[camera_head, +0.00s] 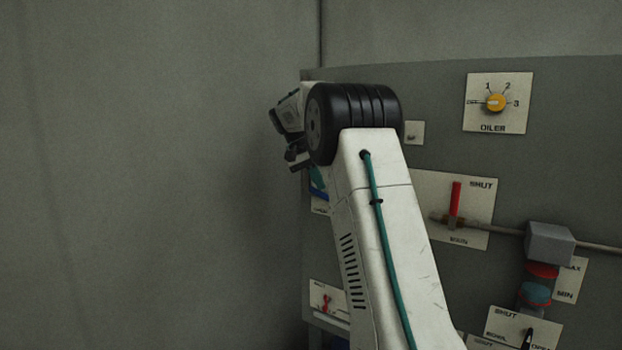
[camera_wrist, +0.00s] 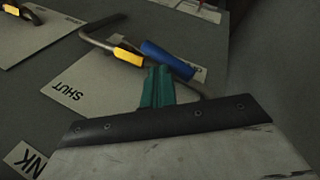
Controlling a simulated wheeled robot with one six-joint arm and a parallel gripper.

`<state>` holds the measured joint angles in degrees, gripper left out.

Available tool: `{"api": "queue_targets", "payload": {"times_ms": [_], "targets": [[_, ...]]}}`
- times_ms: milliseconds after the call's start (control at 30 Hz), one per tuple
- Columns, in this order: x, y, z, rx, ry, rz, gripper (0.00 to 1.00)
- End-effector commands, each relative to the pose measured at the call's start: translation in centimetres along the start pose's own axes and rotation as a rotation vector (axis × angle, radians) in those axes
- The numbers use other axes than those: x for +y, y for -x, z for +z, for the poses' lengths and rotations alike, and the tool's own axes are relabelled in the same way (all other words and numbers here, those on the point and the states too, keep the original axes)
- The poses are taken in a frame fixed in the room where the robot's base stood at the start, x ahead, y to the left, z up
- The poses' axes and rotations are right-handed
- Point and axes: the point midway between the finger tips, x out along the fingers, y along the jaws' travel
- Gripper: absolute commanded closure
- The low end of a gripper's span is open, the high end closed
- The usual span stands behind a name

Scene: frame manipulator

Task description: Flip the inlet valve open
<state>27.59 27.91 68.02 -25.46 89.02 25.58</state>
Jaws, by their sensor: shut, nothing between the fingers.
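In the wrist view, a valve with a blue handle (camera_wrist: 168,59) and a yellow band (camera_wrist: 127,55) is on a bent metal pipe, in front of a pale plate (camera_wrist: 85,85) marked SHUT. No INLET label is readable. My gripper (camera_wrist: 157,86) shows as teal fingers, closed together and empty, just below the blue handle in the picture. I cannot tell whether they touch it. In the head view, my gripper (camera_head: 296,157) is at the panel's left edge, mostly hidden by my wrist. A blue part (camera_head: 318,180) shows just below it, partly behind my arm.
A grey panel (camera_head: 440,100) carries an oiler knob (camera_head: 496,102), a red main lever (camera_head: 455,198) against a SHUT plate, a grey box (camera_head: 549,244) on a pipe, and a small red-handled valve (camera_head: 326,303) at lower left. The wall left of the panel is bare.

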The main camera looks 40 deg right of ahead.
Motion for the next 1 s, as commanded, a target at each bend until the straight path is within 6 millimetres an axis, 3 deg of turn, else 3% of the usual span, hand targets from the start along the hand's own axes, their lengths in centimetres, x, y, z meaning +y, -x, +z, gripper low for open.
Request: {"api": "queue_targets", "payload": {"times_ms": [300,1000], "targets": [[-2.0,-1.3,-0.3,0.002,0.003,-0.002,1.0],[-2.9,-2.8,-0.4,-0.007,0.003,-0.001,1.0]]}}
